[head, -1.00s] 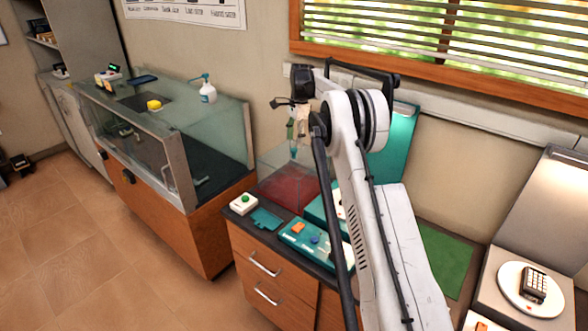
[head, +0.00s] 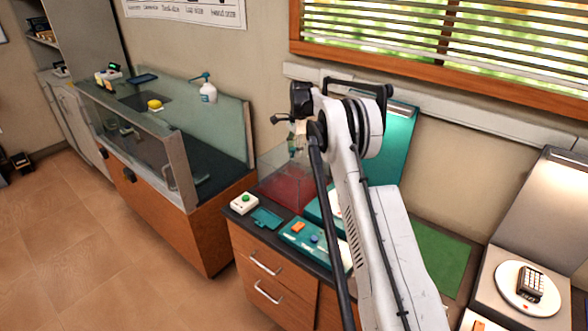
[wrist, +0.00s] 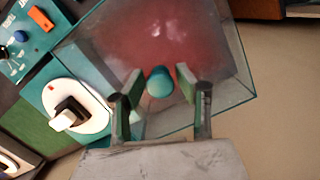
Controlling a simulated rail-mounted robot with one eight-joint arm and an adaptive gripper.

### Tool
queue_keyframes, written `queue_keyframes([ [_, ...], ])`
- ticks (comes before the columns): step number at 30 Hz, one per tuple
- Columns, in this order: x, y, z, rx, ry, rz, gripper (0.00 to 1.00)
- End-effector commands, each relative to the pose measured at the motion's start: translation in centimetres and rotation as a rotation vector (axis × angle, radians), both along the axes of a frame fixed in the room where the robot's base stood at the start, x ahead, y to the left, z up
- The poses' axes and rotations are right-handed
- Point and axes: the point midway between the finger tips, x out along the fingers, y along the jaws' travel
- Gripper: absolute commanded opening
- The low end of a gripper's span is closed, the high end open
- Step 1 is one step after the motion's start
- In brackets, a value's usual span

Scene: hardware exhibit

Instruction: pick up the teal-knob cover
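The teal-knob cover (wrist: 212,40) is a clear box over a red surface, seen from above in the wrist view. Its round teal knob (wrist: 159,82) is near the middle of that view. My gripper (wrist: 160,78) is open, with one finger on each side of the knob and a visible gap to each finger. In the head view the cover (head: 278,172) stands on the dark counter, below my gripper (head: 294,150). The knob cannot be made out clearly there, and the arm hides part of the cover's right side.
A teal panel with orange and blue buttons (head: 303,238) lies in front of the cover. A white oval plate with a black switch (wrist: 75,110) is close by on the left in the wrist view. A white box with a green button (head: 244,203) sits at the counter's left edge.

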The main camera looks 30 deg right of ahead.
Motion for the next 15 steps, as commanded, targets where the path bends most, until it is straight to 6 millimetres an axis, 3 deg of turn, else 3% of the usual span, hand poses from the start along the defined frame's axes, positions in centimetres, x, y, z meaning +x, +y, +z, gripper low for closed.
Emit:
queue_keyframes([
  [1, 0.00, 0.00, 0.01, 0.000, 0.000, 0.000, 0.24],
  [6, 0.00, 0.00, 0.03, 0.000, 0.000, 0.000, 0.01],
  [15, 0.00, -0.01, 0.05, 0.000, 0.000, 0.000, 0.00],
])
